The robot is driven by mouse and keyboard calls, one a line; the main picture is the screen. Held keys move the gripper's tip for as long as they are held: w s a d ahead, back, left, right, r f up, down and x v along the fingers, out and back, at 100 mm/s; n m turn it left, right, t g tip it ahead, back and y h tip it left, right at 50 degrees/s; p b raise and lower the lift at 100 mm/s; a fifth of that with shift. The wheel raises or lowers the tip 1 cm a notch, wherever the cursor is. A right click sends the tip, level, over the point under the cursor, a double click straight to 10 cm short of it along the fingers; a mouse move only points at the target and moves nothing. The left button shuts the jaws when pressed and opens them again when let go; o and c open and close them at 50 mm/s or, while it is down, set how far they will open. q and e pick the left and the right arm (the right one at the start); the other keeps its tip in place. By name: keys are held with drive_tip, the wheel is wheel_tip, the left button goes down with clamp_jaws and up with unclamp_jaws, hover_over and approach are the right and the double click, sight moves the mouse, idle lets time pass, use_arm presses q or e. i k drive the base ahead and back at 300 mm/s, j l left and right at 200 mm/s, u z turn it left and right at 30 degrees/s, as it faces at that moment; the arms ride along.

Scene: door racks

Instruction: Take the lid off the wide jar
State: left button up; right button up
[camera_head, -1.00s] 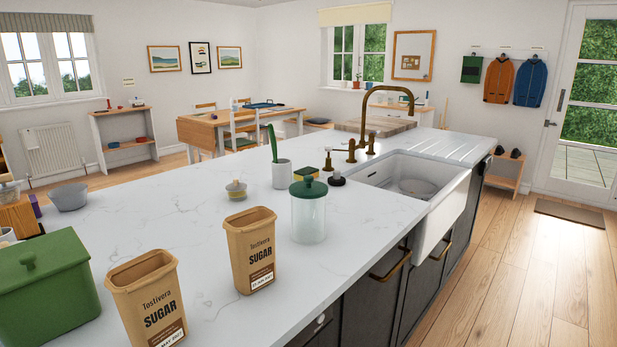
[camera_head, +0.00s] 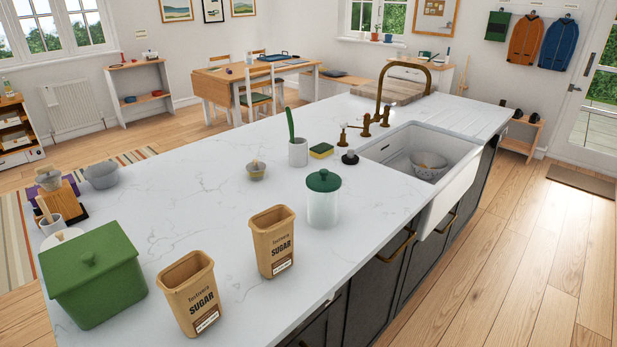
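A wide clear glass jar (camera_head: 323,209) stands upright on the white countertop, left of the sink. Its green lid (camera_head: 323,181) with a small knob sits on top of it. Neither of my grippers shows in the view.
Two open tan sugar boxes (camera_head: 273,243) (camera_head: 190,292) and a green lidded bin (camera_head: 93,272) stand at the front left. The white sink (camera_head: 455,165) holds a bowl (camera_head: 428,166).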

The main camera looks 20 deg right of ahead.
sight(323, 180)
drive_tip(key=l+u, duration=0.55)
drive_tip(key=u, duration=0.25)
drive_tip(key=l+u, duration=0.4)
drive_tip(key=k+l+u, duration=0.1)
drive_tip(key=u, duration=0.3)
drive_tip(key=l, duration=0.05)
